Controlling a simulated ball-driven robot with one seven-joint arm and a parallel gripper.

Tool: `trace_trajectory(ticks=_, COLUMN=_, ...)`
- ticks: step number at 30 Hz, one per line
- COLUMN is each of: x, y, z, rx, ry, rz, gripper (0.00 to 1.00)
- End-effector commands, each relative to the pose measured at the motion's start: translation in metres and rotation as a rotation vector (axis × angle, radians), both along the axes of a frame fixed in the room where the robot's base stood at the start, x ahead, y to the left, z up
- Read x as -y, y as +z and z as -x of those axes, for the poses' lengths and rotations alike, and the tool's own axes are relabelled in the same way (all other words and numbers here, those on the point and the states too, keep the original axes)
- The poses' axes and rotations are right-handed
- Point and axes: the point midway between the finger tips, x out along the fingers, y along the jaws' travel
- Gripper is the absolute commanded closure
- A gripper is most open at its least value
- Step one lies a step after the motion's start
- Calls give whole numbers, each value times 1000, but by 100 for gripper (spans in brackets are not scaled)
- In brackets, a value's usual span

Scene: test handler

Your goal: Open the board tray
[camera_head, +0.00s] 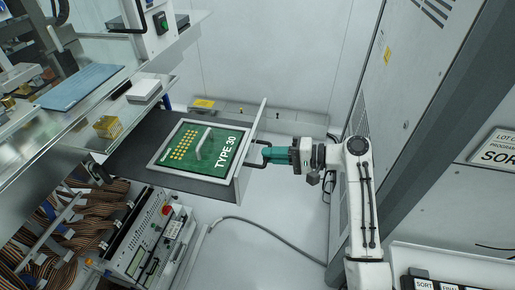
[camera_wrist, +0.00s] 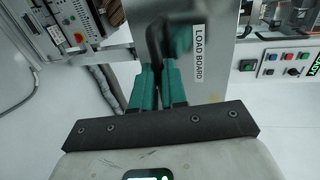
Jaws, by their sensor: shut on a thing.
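The board tray (camera_head: 125,153) is a dark drawer that stands pulled out from the machine at the left in the head view. A green board marked TYPE 30 (camera_head: 225,152) lies on it in a pale frame. The tray's light front panel (camera_head: 257,125) faces my arm; in the wrist view this panel (camera_wrist: 205,70) bears a LOAD BOARD label. My gripper (camera_head: 268,155) has teal fingers and is shut on the black tray handle (camera_head: 265,144). In the wrist view my gripper (camera_wrist: 166,75) closes around the handle (camera_wrist: 154,40), which is partly hidden between the fingers.
A test unit with a red button (camera_head: 150,240) stands below the tray, near bundled cables (camera_head: 90,235). A grey cabinet (camera_head: 410,70) rises at the right behind my arm. A dark hose (camera_head: 270,235) lies on the pale floor. A steel shelf (camera_head: 75,105) is above left.

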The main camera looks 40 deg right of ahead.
Motion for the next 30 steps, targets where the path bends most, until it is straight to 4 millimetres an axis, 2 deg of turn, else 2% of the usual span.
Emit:
trace_trajectory(ticks=5, x=5, y=-1, z=8, rx=-3, ry=0, rz=0, gripper=100)
trace_trajectory(ticks=16, x=6, y=-2, z=9, rx=-3, ry=1, rz=-1, gripper=100)
trace_trajectory(ticks=17, x=6, y=-2, z=9, rx=-3, ry=1, rz=-1, gripper=86)
trace_trajectory(ticks=24, x=6, y=-1, z=8, rx=-1, ry=0, rz=0, gripper=63)
trace_trajectory(ticks=30, x=6, y=0, z=8, rx=0, ry=0, rz=0, gripper=63)
